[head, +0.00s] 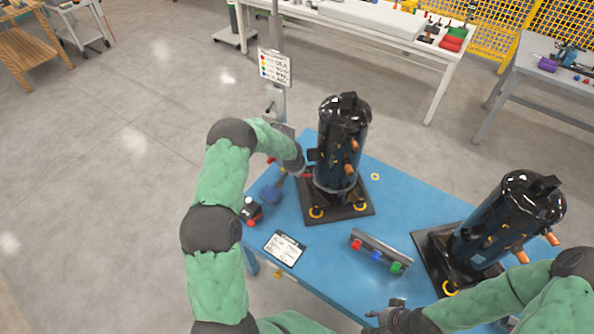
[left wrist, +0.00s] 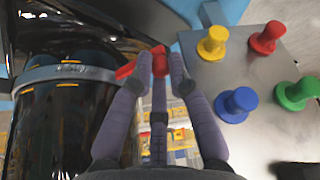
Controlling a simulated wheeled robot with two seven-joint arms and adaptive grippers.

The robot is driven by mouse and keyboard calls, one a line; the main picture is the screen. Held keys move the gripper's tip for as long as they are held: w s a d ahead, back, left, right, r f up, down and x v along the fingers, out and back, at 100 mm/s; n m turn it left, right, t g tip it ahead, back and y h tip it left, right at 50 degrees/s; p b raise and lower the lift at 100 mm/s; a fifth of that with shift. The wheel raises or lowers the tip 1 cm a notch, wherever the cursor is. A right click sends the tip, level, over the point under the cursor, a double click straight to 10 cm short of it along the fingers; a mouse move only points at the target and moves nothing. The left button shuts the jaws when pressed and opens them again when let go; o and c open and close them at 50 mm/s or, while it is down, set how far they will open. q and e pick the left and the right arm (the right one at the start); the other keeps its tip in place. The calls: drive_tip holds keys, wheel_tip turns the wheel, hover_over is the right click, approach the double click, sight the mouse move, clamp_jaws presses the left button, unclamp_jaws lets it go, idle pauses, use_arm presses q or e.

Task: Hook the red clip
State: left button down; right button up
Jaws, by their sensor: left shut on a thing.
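The red clip (left wrist: 160,62) is between the fingertips of my left gripper (left wrist: 158,70), which is shut on it. A red part also extends left of the fingers in the left wrist view. The compressor's black body (left wrist: 65,120) with a grey band is close left of the fingers in the left wrist view. My right gripper (head: 386,316) is low over the blue table's front edge; its finger opening is unclear.
A grey plate with yellow, red, blue and green knobs (left wrist: 238,102) stands right of the left fingers. A rack with red, blue and green pieces (head: 380,250) lies on the blue table (head: 330,262). A second compressor (head: 508,220) stands right. A clipboard (head: 285,248) lies front left.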

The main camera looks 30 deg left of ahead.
use_arm(q)
drive_tip(key=m+p, duration=0.1)
drive_tip(key=p, duration=0.1)
drive_tip(key=w+m+p, duration=0.1)
drive_tip(key=p, duration=0.2)
drive_tip(key=shift+w+a+r+h, duration=0.1)
drive_tip(key=shift+a+r+h, duration=0.15)
drive_tip(key=shift+a+h, duration=0.15)
drive_tip(key=shift+w+f+m+p, duration=0.1)
drive_tip(key=shift+f+m+p, duration=0.1)
drive_tip(key=shift+m+p, duration=0.35)
use_arm(e)
wheel_tip(320, 180, up, 7)
use_arm(q)
drive_tip(key=c, duration=1.2)
unclamp_jaws()
drive_tip(key=v, duration=1.2)
drive_tip(key=shift+s, duration=0.2)
drive_tip(key=shift+f, duration=0.15)
